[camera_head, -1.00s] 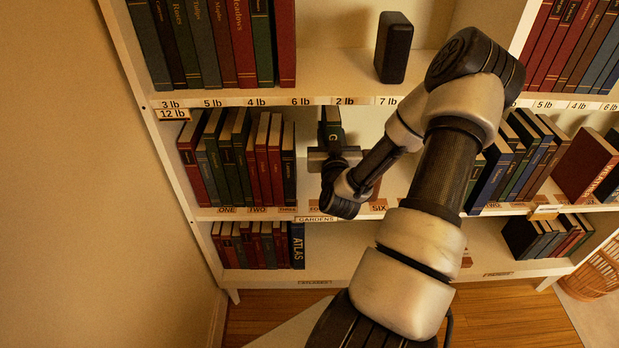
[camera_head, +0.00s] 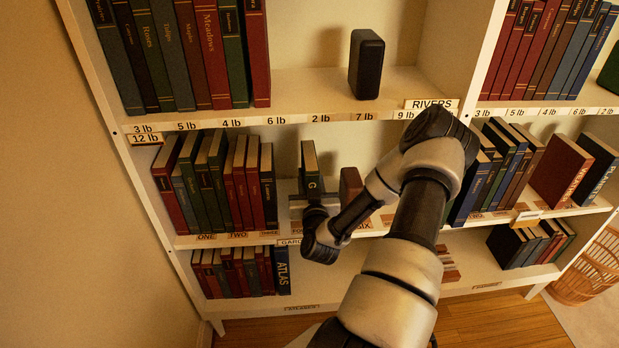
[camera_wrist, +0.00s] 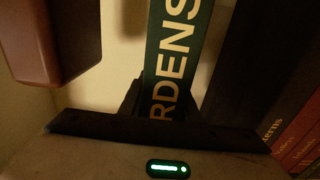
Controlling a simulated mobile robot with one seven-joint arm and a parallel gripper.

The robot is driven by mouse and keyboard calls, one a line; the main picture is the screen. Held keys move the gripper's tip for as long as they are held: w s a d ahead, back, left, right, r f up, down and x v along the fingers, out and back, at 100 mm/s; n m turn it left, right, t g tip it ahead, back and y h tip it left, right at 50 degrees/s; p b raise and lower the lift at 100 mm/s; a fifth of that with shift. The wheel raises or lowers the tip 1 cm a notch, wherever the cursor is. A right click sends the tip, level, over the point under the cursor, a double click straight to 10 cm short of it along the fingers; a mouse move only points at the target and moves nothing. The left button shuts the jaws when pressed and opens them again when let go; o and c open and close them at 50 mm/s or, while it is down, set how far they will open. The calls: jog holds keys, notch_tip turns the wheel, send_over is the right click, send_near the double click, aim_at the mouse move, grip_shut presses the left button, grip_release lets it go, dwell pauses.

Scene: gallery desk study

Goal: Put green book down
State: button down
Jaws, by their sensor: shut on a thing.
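The green book (camera_head: 312,172) stands nearly upright in the middle shelf bay, with a "G" on its spine. My gripper (camera_head: 313,199) is shut on its lower part, just above the middle shelf (camera_head: 183,243). In the wrist view, the green spine (camera_wrist: 178,55) reads "RDENS" and rises from between the jaws. The book's bottom end is hidden by the gripper, so I cannot tell whether it touches the shelf.
A row of books (camera_head: 240,185) stands left of the green book, with a gap between. A reddish-brown block or book (camera_head: 350,188) stands close on its right, partly behind my arm. A black speaker-like box (camera_head: 366,64) stands on the shelf above.

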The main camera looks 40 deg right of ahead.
aim_at(310, 185)
jog(key=shift+r, duration=0.1)
jog(key=c, duration=1.7)
grip_release()
jog(key=shift+f, duration=0.2)
jog(key=o, duration=0.4)
jog(key=shift+c, duration=0.2)
jog(key=shift+r, duration=0.15)
jog(key=v, duration=1.2)
jog(key=shift+p, duration=0.45)
jog(key=shift+s, duration=0.1)
